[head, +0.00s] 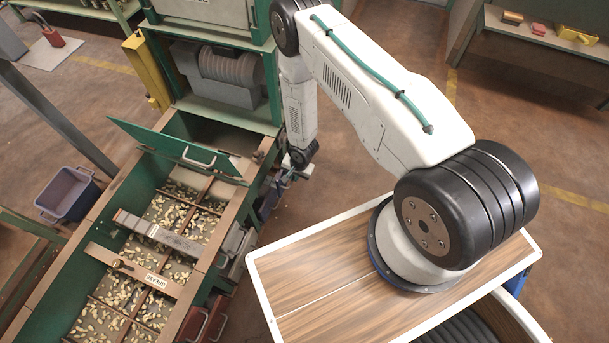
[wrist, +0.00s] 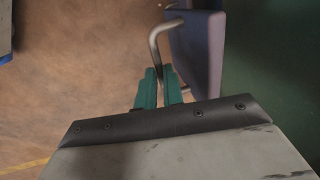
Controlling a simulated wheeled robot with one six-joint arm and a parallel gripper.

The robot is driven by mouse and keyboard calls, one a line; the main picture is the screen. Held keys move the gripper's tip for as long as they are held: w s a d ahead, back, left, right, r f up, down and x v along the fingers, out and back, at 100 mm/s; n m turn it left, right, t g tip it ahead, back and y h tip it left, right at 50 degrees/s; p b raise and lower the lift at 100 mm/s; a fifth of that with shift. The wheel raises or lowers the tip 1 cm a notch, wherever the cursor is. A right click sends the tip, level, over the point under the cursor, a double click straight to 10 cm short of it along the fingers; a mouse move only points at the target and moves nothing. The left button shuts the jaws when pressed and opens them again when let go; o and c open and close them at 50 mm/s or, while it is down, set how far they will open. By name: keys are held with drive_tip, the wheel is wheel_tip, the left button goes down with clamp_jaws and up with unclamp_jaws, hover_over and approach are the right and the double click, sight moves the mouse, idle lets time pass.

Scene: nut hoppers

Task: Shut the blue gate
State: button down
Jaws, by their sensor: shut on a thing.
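The blue gate (wrist: 208,58) is a blue-violet panel at the upper middle of the wrist view, beside a dark green wall. A bent metal handle (wrist: 156,45) sticks out from its left side. My gripper (wrist: 160,88) has two teal fingers, shut on the lower part of this handle. In the head view, my gripper (head: 287,181) is low beside the right side of the green hopper. The blue gate (head: 267,203) shows there only in part, behind and below my gripper. How far the gate stands open is hard to tell.
The green hopper (head: 60,247) holds nuts, with a raised green lid (head: 180,150) across it. A grey gate (head: 233,241) and a red gate (head: 194,322) sit further along the same side. Bare floor (head: 345,170) lies to the right of my gripper.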

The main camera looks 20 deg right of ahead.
sight(284, 173)
drive_tip(key=w+a, duration=0.3)
drive_tip(key=shift+s, duration=0.1)
drive_tip(key=c, duration=1.5)
unclamp_jaws()
drive_tip(key=shift+d, duration=0.15)
drive_tip(key=shift+r, duration=0.15)
drive_tip(key=r, duration=0.5)
drive_tip(key=s+d+r, duration=0.1)
drive_tip(key=r, duration=0.1)
drive_tip(key=shift+s+d+r, duration=0.1)
drive_tip(key=shift+r, duration=0.1)
